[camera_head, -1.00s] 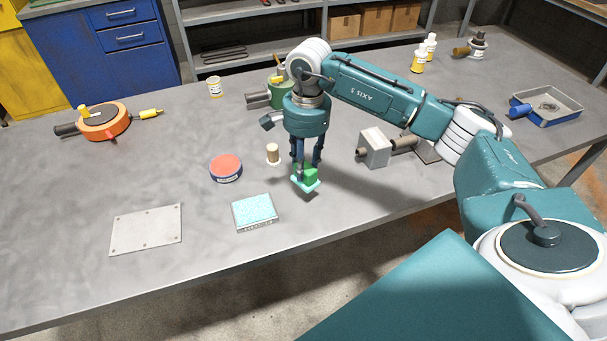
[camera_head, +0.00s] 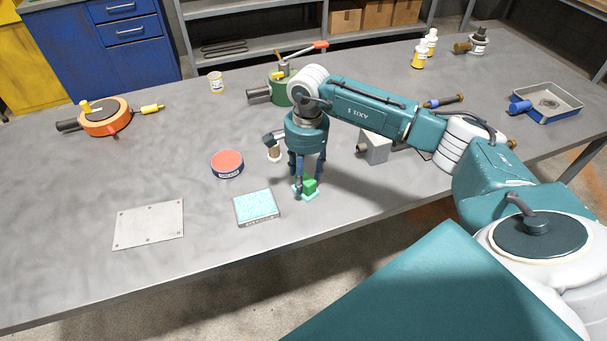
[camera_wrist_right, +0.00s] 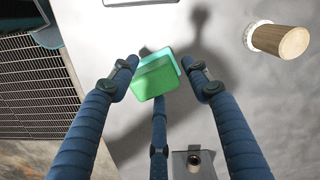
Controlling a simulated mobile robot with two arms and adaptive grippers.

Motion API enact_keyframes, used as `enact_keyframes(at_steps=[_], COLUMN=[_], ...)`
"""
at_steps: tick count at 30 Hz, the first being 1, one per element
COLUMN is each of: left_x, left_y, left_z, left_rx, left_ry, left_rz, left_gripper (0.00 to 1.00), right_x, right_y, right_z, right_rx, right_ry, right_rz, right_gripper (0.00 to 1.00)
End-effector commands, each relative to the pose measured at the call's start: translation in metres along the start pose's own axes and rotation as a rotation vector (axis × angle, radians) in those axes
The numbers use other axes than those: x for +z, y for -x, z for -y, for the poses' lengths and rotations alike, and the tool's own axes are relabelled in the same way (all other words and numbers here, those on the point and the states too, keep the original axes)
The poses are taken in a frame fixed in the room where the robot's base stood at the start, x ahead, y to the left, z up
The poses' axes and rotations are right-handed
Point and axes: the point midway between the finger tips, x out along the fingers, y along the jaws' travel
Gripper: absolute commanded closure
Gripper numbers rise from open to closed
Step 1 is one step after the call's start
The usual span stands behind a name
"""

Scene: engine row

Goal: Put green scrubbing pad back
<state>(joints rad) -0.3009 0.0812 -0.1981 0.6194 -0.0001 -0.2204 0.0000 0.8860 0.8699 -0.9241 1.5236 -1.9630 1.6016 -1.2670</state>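The green scrubbing pad (camera_head: 310,185) is a small green block on a light teal layer. It is between the blue fingers of my right gripper (camera_head: 305,180), near the table's front edge. In the right wrist view the pad (camera_wrist_right: 155,77) sits at the fingertips of the right gripper (camera_wrist_right: 159,72), which look closed on its sides. Whether it touches the table is hard to tell. A flat box with a speckled teal top (camera_head: 256,206) lies just left of the pad, apart from it. My left gripper is not in view.
A red-topped round tin (camera_head: 227,164) and a metal plate (camera_head: 149,225) lie to the left. A wooden-topped cylinder (camera_head: 274,154) and a green tool (camera_head: 283,90) stand behind. A grey block with a shaft (camera_head: 375,148) is to the right. The table's left middle is clear.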

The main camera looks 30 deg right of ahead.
Motion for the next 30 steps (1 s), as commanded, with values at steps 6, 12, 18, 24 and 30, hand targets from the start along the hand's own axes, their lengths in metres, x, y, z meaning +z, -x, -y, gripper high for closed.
enact_keyframes(at_steps=[6, 12, 18, 24, 30], left_x=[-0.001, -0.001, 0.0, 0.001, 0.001], left_y=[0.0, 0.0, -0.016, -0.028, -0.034], left_z=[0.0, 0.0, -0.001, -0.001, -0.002], left_rx=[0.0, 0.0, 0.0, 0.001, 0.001], left_ry=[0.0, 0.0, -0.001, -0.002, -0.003], left_rz=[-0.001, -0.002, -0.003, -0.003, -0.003], left_gripper=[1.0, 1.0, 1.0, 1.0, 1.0], right_x=[0.0, -0.001, -0.001, -0.001, 0.0], right_y=[0.0, 0.008, 0.045, 0.089, 0.116], right_z=[0.0, 0.001, 0.002, 0.002, 0.001], right_rx=[0.0, -0.002, -0.006, -0.006, -0.002], right_ry=[-0.001, -0.001, 0.0, -0.001, 0.0], right_rz=[0.0, -0.001, -0.002, -0.001, 0.0], right_gripper=[0.49, 0.49, 0.49, 0.49, 0.49])
